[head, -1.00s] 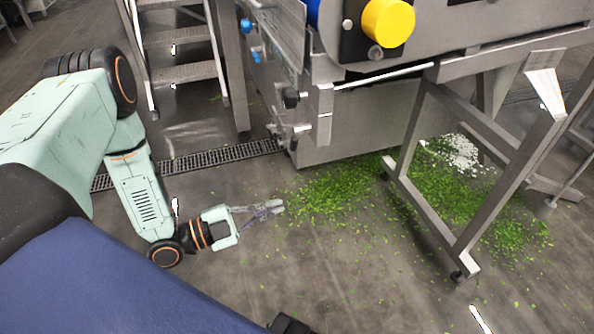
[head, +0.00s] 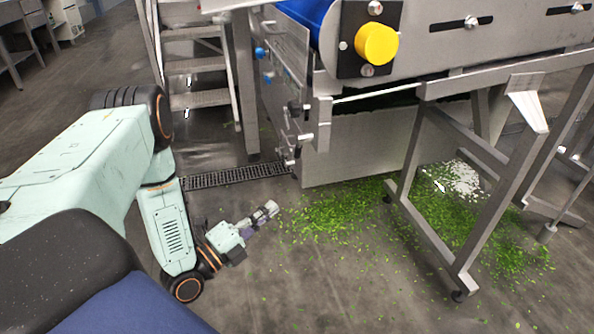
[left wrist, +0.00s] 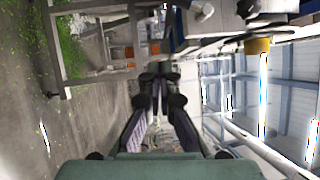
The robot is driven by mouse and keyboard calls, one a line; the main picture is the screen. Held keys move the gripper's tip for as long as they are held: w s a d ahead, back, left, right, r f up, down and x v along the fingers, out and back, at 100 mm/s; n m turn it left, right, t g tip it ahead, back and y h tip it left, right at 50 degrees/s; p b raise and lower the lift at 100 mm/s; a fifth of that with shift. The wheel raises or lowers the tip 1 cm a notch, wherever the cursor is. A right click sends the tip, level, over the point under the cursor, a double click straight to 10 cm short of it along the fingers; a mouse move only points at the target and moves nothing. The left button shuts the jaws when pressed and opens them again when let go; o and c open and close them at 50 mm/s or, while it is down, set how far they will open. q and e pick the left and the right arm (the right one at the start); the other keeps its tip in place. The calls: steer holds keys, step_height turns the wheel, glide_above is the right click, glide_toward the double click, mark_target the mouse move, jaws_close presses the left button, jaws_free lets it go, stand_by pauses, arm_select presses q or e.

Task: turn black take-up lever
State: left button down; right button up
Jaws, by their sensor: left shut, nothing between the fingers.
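My left gripper (head: 265,213) is shut and empty, held low over the floor to the left of the conveyor machine. Its fingers also show in the left wrist view (left wrist: 158,80), with their tips together. On the machine's side, a dark slotted bar with a bright bolt (head: 462,23) sits to the right of the yellow cap (head: 377,44). A small black knob (head: 294,107) is on the machine's left end. I cannot tell which of these dark parts is the take-up lever. The gripper touches none of them. My right gripper is not in view.
Chopped greens (head: 340,208) lie scattered on the floor under the machine. A metal support frame (head: 425,232) stands at the right. Metal steps (head: 196,66) stand at the back, with a floor drain grate (head: 235,175) in front.

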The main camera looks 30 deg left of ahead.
arm_select(q)
steer(key=w+a+r+m+b, duration=0.1)
steer(key=w+r+b, duration=0.1)
steer(key=w, duration=0.4)
steer(key=w+r+m+y+b, duration=0.1)
steer(key=w+r+b, duration=0.1)
steer(key=w, duration=0.4)
steer(key=shift+w+a+r+m+t+b, duration=0.3)
steer(key=shift+a+r+t+b, duration=0.1)
steer(key=shift+b, duration=0.15)
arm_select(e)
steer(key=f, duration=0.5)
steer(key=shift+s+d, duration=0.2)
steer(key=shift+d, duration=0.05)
arm_select(q)
steer(key=shift+a+f, duration=0.1)
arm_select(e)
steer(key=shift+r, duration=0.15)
